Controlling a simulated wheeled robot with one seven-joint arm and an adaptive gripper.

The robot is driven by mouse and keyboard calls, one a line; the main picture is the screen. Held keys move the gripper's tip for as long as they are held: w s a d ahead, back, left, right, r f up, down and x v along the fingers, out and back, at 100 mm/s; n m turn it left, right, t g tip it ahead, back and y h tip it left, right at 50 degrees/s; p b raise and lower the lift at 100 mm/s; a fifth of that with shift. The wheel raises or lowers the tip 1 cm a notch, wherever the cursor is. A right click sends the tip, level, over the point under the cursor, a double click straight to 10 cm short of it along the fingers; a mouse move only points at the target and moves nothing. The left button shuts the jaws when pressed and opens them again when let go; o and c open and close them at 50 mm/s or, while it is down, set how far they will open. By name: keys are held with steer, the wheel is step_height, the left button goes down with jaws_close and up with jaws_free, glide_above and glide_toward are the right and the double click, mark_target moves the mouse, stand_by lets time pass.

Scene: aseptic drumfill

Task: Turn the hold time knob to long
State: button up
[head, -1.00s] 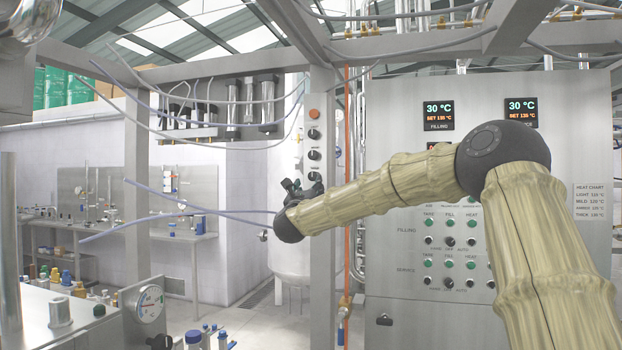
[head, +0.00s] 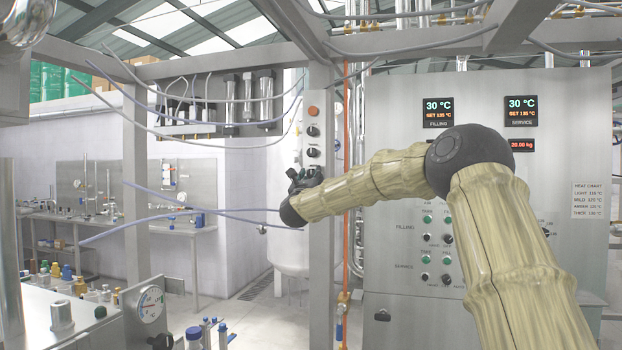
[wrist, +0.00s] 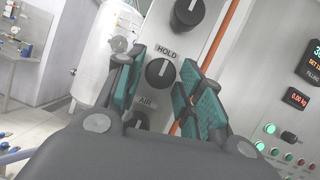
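The hold time knob (wrist: 160,73) is a round black knob with a white mark, directly below the HOLD label (wrist: 167,50) on a narrow grey panel. Its mark points roughly upward in the wrist view; no position words are legible. My gripper (wrist: 163,70) is open, with teal-padded fingers on either side of the knob in that view. I cannot tell whether they touch it. In the head view my gripper (head: 300,178) is at the narrow panel, around its lower knobs, and partly hides them.
Another black knob (wrist: 188,12) sits above, and the AIR knob (wrist: 138,120) sits below, partly hidden by my gripper. An orange button (head: 313,111) tops the panel. A vertical orange pipe (head: 346,240) and a large control cabinet (head: 590,250) stand to the right.

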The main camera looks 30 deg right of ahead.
steer(key=c, duration=0.5)
steer(key=m+b, duration=0.1)
steer(key=b, duration=0.2)
steer(key=shift+f+g+h, duration=0.3)
steer(key=shift+f, duration=0.05)
steer(key=m+g+h+b, duration=0.1)
steer(key=m+b, duration=0.3)
steer(key=b, duration=0.1)
steer(key=m+g+h+b, duration=0.1)
steer(key=m+g+b, duration=0.1)
steer(key=m+b, duration=0.2)
steer(key=m+g+h+b, duration=0.1)
steer(key=m+g+b, duration=0.1)
steer(key=m+b, duration=0.2)
steer(key=shift+w+a+b, duration=0.25)
steer(key=shift+w+b, duration=0.1)
steer(key=shift+b, duration=1.05)
steer(key=shift+r+m+g+b, duration=0.15)
steer(key=shift+m+g+b, duration=0.35)
steer(key=shift+m, duration=0.55)
steer(key=shift+r+m+g+b, duration=0.15)
steer(key=shift+m+g+b, duration=0.15)
steer(key=shift+m+g, duration=0.6)
steer(key=shift+m, duration=0.25)
